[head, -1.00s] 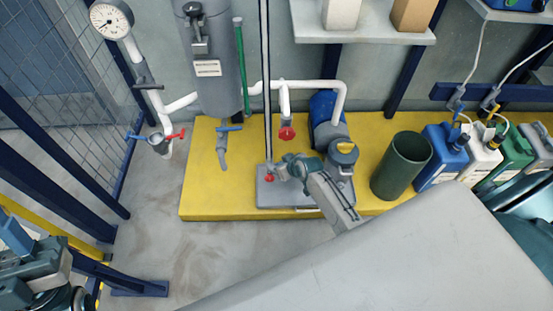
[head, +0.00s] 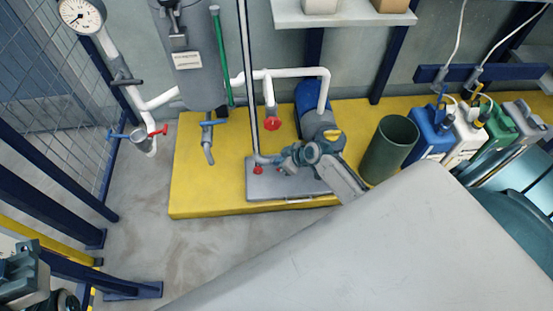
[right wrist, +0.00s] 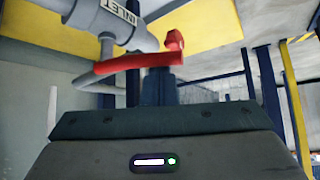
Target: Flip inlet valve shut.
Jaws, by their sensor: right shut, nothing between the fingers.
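The inlet valve shows in the right wrist view as a grey pipe fitting (right wrist: 95,18) labelled INLET, with a long red lever (right wrist: 125,63) lying roughly level across the picture. In the head view its red part (head: 258,170) is small, low on the grey plate beside my right gripper. My right gripper (right wrist: 160,85) is shut and empty, its dark fingertips close under the red lever; I cannot tell whether they touch. It also shows in the head view (head: 284,161). My left gripper (head: 22,275) is partly in view at the lower left edge; its fingers are unclear.
A yellow platform (head: 200,190) carries a blue pump (head: 312,95), a green bin (head: 390,148) and several canisters. A red round valve (head: 271,122) hangs on a white pipe behind. A blue-handled tap (head: 212,123) is at left. Bare floor (head: 150,235) lies in front.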

